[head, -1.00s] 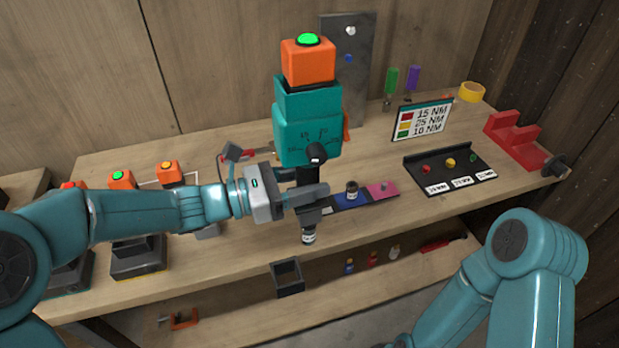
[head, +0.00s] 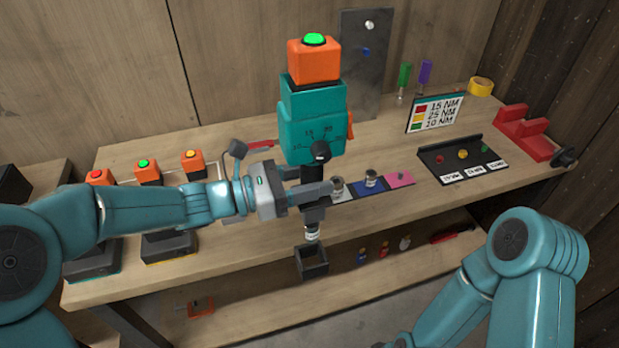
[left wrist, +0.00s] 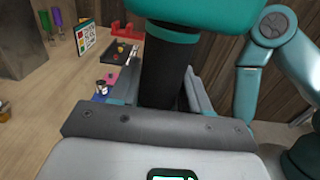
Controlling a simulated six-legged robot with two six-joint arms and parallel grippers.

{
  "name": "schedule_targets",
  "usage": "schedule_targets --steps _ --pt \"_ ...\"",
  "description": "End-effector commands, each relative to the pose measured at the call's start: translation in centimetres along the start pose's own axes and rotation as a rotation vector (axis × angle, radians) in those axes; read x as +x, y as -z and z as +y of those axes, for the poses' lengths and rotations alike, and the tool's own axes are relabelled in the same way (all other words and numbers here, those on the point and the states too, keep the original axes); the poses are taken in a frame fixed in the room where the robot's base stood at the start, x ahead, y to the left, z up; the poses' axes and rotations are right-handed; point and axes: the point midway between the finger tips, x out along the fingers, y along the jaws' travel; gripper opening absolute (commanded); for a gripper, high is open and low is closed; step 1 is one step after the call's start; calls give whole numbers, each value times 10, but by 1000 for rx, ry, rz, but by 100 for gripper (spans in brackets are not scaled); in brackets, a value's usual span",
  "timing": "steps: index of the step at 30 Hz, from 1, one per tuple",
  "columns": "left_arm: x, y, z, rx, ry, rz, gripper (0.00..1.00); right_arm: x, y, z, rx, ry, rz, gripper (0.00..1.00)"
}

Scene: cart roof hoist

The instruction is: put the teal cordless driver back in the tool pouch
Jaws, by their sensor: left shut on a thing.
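The teal cordless driver (head: 312,132) is upright, with an orange block (head: 314,61) bearing a lit green button on top. My left gripper (head: 314,192) is shut on its black grip, which also shows between the fingers in the left wrist view (left wrist: 163,80). The driver's pale-ringed lower tip points down. The tool pouch, a small black open-topped box (head: 312,266), is at the bench's front edge. In the picture the tip is just above its opening; I cannot tell the exact depth gap. My right arm shows at the right, but its gripper is out of view.
Chargers with orange batteries (head: 147,171) stand at the left. A mat with grey, blue and pink squares (head: 399,179) lies right of the gripper. A black socket rack (head: 440,158), torque sign (head: 434,114) and red cradle (head: 523,135) are farther right. A lower shelf holds small items.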

Motion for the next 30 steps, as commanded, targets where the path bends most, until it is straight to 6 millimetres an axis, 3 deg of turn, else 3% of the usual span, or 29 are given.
schedule_targets --steps 11,30 --pt "2 6 1 4 0 -5 0 9 0 3 0 0 0 43" --pt "-1 54 0 4 -1 -5 0 47 1 17 0 0 0 43"
